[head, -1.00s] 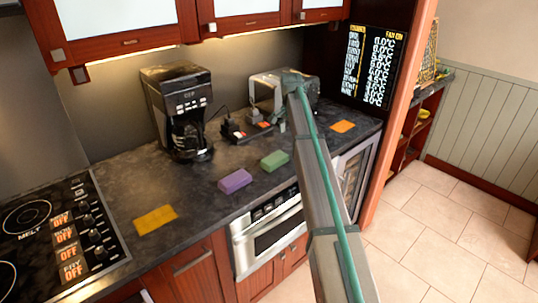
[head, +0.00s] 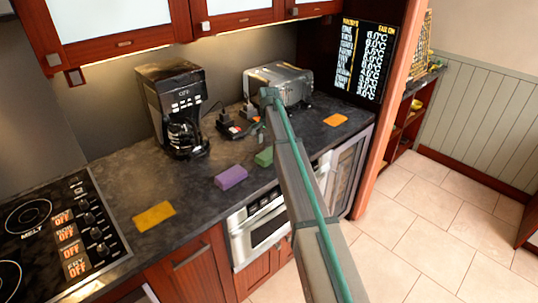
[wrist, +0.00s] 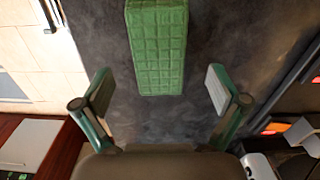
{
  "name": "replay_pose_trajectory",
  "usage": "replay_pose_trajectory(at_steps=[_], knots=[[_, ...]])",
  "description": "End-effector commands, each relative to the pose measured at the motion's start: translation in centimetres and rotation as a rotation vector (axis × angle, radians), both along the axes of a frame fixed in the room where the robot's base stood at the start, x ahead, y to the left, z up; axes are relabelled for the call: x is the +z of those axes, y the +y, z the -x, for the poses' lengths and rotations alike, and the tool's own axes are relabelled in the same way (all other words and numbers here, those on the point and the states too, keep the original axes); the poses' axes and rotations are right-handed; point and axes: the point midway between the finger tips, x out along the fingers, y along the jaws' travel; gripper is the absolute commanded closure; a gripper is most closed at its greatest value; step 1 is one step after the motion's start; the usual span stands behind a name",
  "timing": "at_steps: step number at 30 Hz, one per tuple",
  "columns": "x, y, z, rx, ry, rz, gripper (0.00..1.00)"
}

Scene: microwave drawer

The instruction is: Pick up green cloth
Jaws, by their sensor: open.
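The green cloth (head: 264,157) is a small thick block lying on the dark countertop, with its right end hidden behind my arm in the head view. In the wrist view the green cloth (wrist: 158,45) has a quilted grid surface and runs from the top edge down the middle. My gripper (wrist: 160,92) is open and empty, one finger on each side. The cloth's near end lies about midway between the two fingertips in the picture, touching neither. The height gap cannot be told.
A purple block (head: 230,177) lies left of the green cloth. A yellow one (head: 154,215) is near the stove (head: 60,235), an orange one (head: 335,120) at the right. A coffee maker (head: 172,100) and a toaster (head: 285,85) stand at the back.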

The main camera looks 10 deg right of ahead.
Motion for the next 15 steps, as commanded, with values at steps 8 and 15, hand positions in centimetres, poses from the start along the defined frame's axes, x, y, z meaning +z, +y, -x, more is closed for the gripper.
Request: replay_pose_trajectory(at_steps=[8,15], knots=[[-3.0,0.1,0.2,0.000,0.001,0.001,0.03],[-3.3,0.1,0.2,0.000,0.000,0.000,0.03]])
